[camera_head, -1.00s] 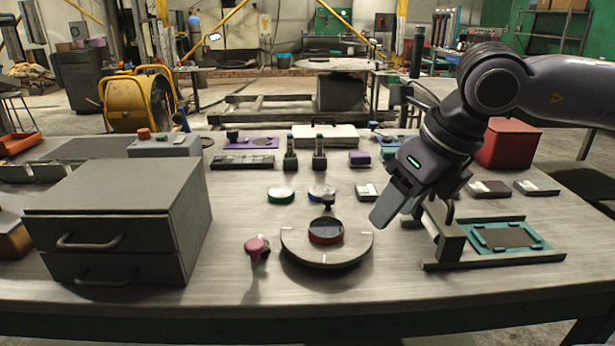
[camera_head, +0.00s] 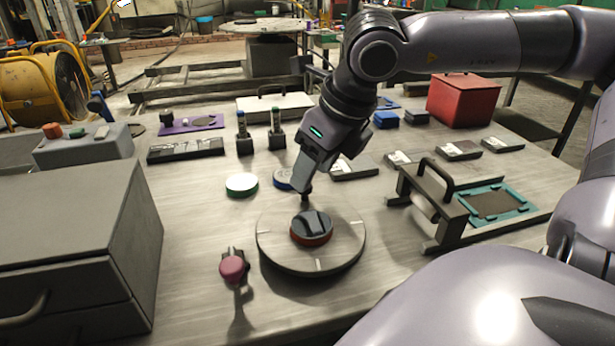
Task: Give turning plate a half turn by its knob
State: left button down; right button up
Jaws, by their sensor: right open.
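The turning plate (camera_head: 342,246) is a round grey disc with light marks on its rim, lying on the table in the middle of the head view. A red-rimmed round piece with a dark top (camera_head: 311,228) sits at its centre. A small dark knob (camera_head: 305,198) stands up at the plate's far edge. My right gripper (camera_head: 304,184) points down at the knob from behind and above. It is open, and its fingers partly hide the knob's top; I cannot tell whether they touch it. My left gripper is not in view.
A pink-headed knob (camera_head: 233,268) stands left of the plate. A grey drawer cabinet (camera_head: 75,245) fills the left. A frame with a handle (camera_head: 430,205) stands to the right, with a teal tray (camera_head: 516,213). A green-rimmed disc (camera_head: 242,185) lies behind the plate.

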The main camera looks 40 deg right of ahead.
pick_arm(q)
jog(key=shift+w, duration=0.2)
pick_arm(e)
jog(key=shift+x, duration=1.45)
